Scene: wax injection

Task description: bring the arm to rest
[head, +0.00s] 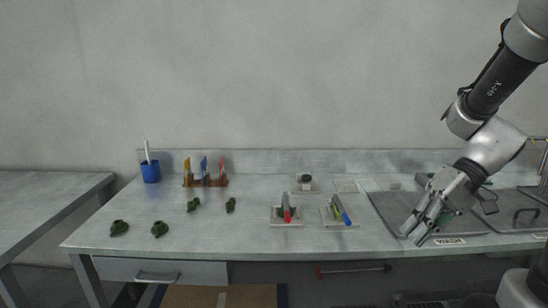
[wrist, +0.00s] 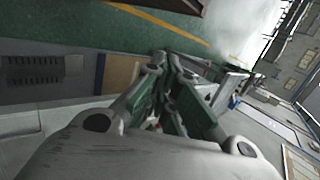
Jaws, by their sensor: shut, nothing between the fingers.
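My gripper (head: 416,232) hangs at the right of the head view, pointing down and to the left over the front part of the bench by the sink. Its fingers are together and hold nothing. In the wrist view my gripper (wrist: 172,128) shows its fingers closed against each other. My arm comes in from the upper right of the head view. The grey workbench (head: 250,240) lies below and to the left of the gripper. I cannot tell whether the fingertips touch anything.
A sink area (head: 490,222) with a WASH label (head: 449,241) lies at the right. Two small trays (head: 285,224) (head: 325,222) hold tools. Several dark green pieces (head: 160,229) lie at the left. A blue cup (head: 150,172) and a tool rack (head: 205,182) stand behind.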

